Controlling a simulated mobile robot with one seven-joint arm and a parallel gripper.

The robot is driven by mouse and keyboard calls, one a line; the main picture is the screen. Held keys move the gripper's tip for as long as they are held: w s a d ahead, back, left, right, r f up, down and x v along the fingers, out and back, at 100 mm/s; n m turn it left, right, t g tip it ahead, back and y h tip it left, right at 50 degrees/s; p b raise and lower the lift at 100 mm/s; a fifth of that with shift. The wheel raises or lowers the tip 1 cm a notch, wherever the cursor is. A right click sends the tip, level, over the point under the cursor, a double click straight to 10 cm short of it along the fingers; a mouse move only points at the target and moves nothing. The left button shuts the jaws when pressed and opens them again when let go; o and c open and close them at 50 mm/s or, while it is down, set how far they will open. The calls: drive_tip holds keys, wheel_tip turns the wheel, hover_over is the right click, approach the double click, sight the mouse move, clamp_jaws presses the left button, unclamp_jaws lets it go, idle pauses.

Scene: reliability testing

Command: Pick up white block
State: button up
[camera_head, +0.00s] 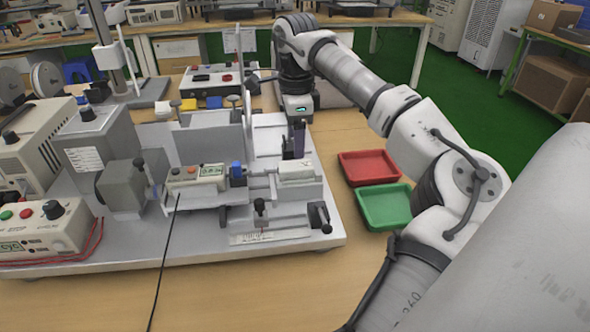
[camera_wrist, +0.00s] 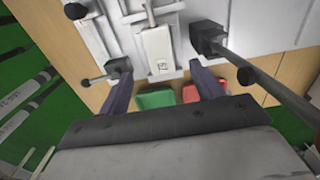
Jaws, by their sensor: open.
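The white block (camera_head: 296,170) sits in a holder on the right part of the grey test rig in the head view. In the wrist view the white block (camera_wrist: 157,44) lies near the top centre, with a small dark mark near its lower end. My gripper (camera_head: 294,149) points down just behind and above the block in the head view. In the wrist view my gripper (camera_wrist: 162,68) is open, its dark fingers apart and nothing between them. The block appears beyond the fingertips, roughly centred between them.
A red tray (camera_head: 369,167) and a green tray (camera_head: 384,207) lie on the table right of the rig. Black-knobbed clamps (camera_head: 319,216) stand close to the block; one lever (camera_wrist: 245,75) extends near my right finger in the wrist view. The wooden table front (camera_head: 230,295) is mostly clear.

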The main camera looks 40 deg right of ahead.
sight(297, 165)
drive_tip(key=shift+s+d+f+p, duration=0.1)
drive_tip(key=shift+f+p, duration=0.3)
drive_tip(key=shift+f, duration=2.95)
drive_tip(key=c, duration=1.1)
drive_tip(key=shift+r, duration=0.1)
